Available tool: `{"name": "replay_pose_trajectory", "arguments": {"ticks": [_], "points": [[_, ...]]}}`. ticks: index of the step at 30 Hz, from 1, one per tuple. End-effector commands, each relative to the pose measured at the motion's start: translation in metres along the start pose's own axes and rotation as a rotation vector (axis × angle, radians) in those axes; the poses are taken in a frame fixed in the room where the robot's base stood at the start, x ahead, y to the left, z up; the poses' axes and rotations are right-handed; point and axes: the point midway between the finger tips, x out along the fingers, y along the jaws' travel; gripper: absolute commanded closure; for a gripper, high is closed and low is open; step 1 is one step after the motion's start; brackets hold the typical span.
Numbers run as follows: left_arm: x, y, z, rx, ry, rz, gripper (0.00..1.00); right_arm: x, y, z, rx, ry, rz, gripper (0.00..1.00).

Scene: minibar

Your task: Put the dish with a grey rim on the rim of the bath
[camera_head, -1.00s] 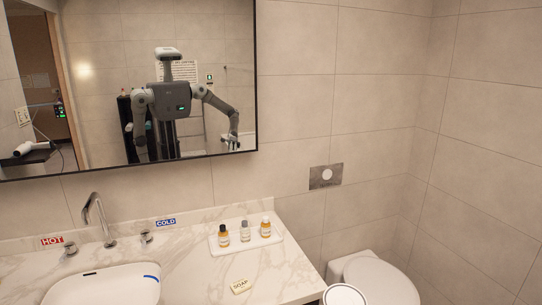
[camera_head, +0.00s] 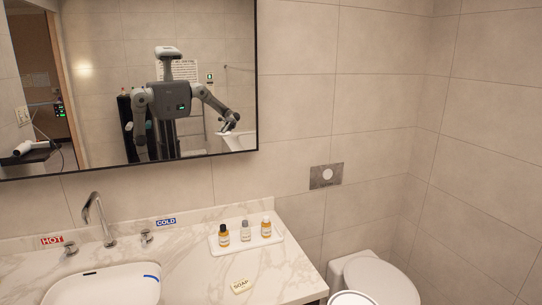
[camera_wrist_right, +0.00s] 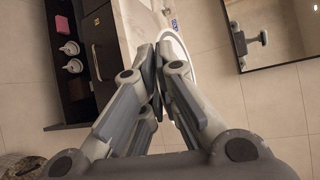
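A round white dish with a thin dark or grey rim (camera_head: 352,298) shows at the bottom edge of the head view, partly cut off. In the right wrist view, its white curve (camera_wrist_right: 186,62) shows beyond my right gripper (camera_wrist_right: 158,56). The fingers are closed together at the dish's edge and appear to hold it. In the mirror, my right arm carries a small white thing. A white edge, perhaps the bath (camera_head: 241,141), shows only as a reflection. My left gripper is not directly in view; the mirror shows my left arm hanging down.
The toilet (camera_head: 378,280) stands right of the counter. A dark shelf (camera_wrist_right: 72,95) with small items shows in the right wrist view.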

Motion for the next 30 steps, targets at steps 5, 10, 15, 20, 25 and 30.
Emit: {"name": "replay_pose_trajectory", "arguments": {"ticks": [5,10,15,20,25,30], "points": [[0.0,0.0,0.0,0.0,0.001,0.0,0.6,-0.028,0.003,0.012,-0.007,-0.037,0.008,1.0],[0.0,0.0,-0.001,0.0,0.001,0.0,0.6,-0.052,0.008,0.02,-0.012,-0.063,0.014,1.0],[0.0,0.0,-0.001,0.0,0.001,-0.001,0.6,-0.034,0.002,0.03,-0.004,-0.008,-0.006,1.0],[0.0,-0.001,-0.001,-0.001,0.001,-0.001,0.6,-0.021,-0.003,0.039,0.009,0.043,-0.018,1.0],[0.023,-0.001,0.002,-0.001,0.001,-0.001,0.6,-0.016,0.02,0.033,0.01,0.045,-0.012,1.0],[0.025,-0.001,0.002,-0.001,0.0,-0.002,0.64,-0.016,0.022,0.032,0.01,0.045,-0.014,1.0]]}}
